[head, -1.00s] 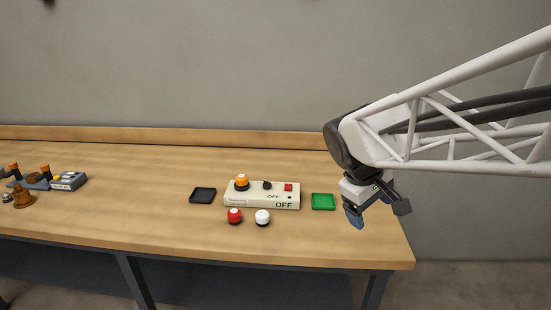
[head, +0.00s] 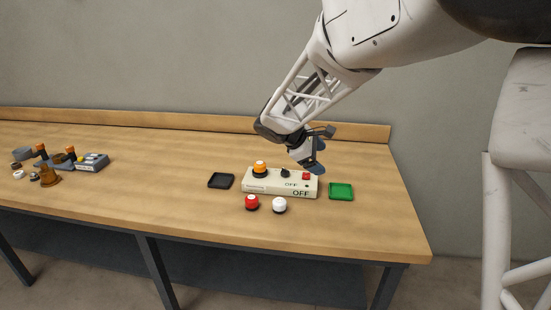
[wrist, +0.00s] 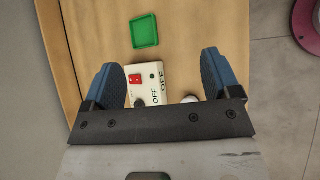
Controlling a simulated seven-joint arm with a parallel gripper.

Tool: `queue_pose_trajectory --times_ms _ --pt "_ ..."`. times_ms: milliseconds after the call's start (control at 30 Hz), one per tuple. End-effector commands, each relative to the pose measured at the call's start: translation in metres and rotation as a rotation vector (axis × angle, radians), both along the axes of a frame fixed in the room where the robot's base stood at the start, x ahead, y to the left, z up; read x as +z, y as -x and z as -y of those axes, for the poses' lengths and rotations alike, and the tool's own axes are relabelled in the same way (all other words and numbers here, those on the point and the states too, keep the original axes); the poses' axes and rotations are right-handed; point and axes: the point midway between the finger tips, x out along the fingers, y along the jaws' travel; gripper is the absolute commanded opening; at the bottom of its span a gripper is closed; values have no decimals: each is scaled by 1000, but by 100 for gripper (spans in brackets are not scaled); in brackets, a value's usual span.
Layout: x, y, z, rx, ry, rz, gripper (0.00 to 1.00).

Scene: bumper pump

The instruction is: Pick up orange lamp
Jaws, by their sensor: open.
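The orange lamp (head: 260,168) stands upright in a dark base at the left end of a cream control box (head: 282,188) marked OFF. My gripper (head: 318,160) is above and behind the right part of the box, to the right of the lamp, and is empty. In the wrist view the blue fingers of my gripper (wrist: 165,80) are spread wide. Between them show the box's red button (wrist: 135,79) and OFF lettering. The orange lamp is hidden in the wrist view.
A red lamp (head: 252,203) and a white lamp (head: 279,205) stand in front of the box. A black tray (head: 221,181) lies to its left and a green tray (head: 341,191) to its right. Several other devices (head: 70,160) sit at the far left. The table's middle is clear.

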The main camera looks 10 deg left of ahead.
Motion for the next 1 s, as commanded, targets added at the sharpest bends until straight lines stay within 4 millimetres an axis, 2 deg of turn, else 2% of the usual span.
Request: queue_pose_trajectory --times_ms 33,200,500,800,1000 --pt "-7 -11 -13 34 28 -11 83" --pt "-25 -43 -53 148 128 -43 83" --pt "-63 -90 -131 343 310 -89 83" --pt "-108 -125 -215 524 495 -127 83" --pt "-133 -138 -257 610 589 -140 83"
